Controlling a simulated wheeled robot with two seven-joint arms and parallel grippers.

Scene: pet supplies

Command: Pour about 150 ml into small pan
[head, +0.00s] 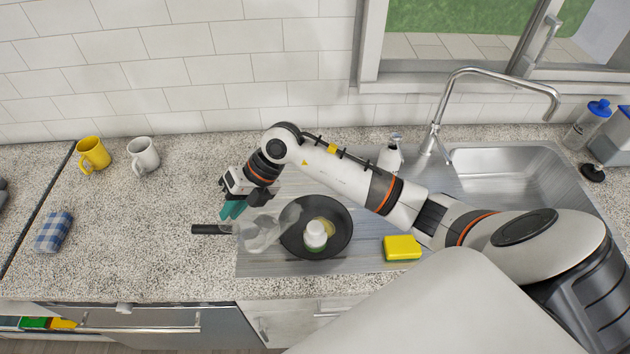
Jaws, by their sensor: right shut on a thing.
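The small dark pan (342,228) sits on the steel drainboard, its black handle (208,229) pointing left. My right gripper (234,210), with teal fingertips, is shut on a clear see-through jug (262,234). The jug is tilted, its upper right end reaching over the pan's left rim. A white object (315,232) with a greenish edge shows inside the pan, with a small yellowish patch behind it. I cannot tell whether liquid is leaving the jug. My left gripper is not in view.
A yellow sponge (402,248) lies right of the pan. A soap dispenser (391,153), faucet (433,135) and sink (520,178) are behind and right. A yellow mug (93,154), white mug (143,155) and checked cloth (54,232) are left. The counter between is clear.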

